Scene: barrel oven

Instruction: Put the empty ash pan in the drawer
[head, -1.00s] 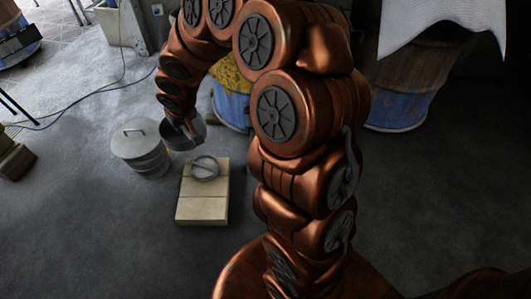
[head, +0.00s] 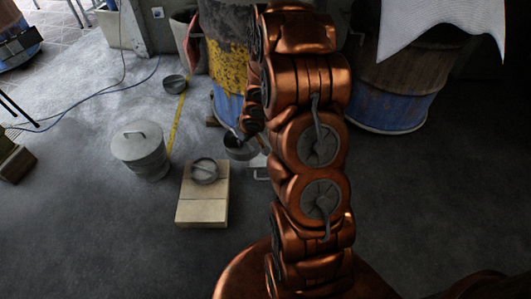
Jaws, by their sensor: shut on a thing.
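My gripper (head: 244,135) is shut on the rim of a round grey metal pan (head: 238,152), which looks like the ash pan. It holds the pan in front of the blue and yellow barrel (head: 228,60), to the left of my arm. The inside of the pan is too small to read clearly. A pale flat piece with a handle-like bar (head: 259,173) shows just right of and below the pan; it may be the drawer front. My arm hides its right side, so I cannot tell how far it is open.
A lidded metal bin (head: 140,148) stands at the left. A wooden block (head: 201,210) bears a round grey lid-like piece (head: 205,171) with a bar. A small dark pan (head: 175,84) sits farther back near a yellow floor line. A second barrel (head: 395,95) stands right. The front left floor is clear.

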